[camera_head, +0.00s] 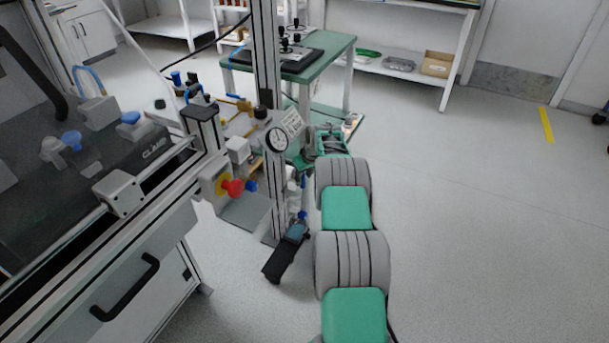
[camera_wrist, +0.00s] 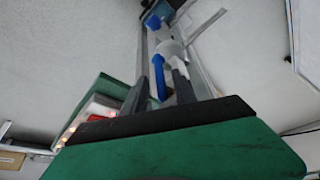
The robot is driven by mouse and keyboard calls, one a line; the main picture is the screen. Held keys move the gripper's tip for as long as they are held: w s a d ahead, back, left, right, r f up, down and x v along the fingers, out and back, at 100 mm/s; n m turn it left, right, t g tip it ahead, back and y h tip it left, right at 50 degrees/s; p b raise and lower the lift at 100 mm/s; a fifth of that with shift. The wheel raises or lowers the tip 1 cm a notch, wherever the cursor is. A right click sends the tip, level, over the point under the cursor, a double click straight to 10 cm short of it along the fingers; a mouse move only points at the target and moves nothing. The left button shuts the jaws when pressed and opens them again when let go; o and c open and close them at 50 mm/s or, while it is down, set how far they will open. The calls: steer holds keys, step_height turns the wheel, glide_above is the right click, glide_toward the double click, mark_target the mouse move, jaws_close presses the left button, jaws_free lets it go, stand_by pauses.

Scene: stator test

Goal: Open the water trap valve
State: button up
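The water trap valve appears to be the white fitting (camera_wrist: 168,48) with a blue lever (camera_wrist: 157,78) in the wrist view, mounted on a grey metal post. My gripper (camera_wrist: 162,88) is open, with its dark fingers reaching toward the fitting. The blue lever shows between the fingers; I cannot tell whether either finger touches it. In the head view small blue and white parts (camera_head: 301,190) sit low on the post (camera_head: 270,90), just below the end of my arm. My gripper's fingertips are hard to make out there.
A round gauge (camera_head: 277,140) and a red knob on a yellow plate (camera_head: 232,188) are close to the post. A machine bench with a black handle (camera_head: 125,287) stands at left. A green-topped table (camera_head: 335,50) is behind. The floor (camera_head: 480,220) at right is clear.

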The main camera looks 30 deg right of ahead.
steer(key=p+v, duration=0.2)
steer(key=v, duration=0.5)
steer(key=shift+r, duration=0.4)
steer(key=shift+s, duration=0.15)
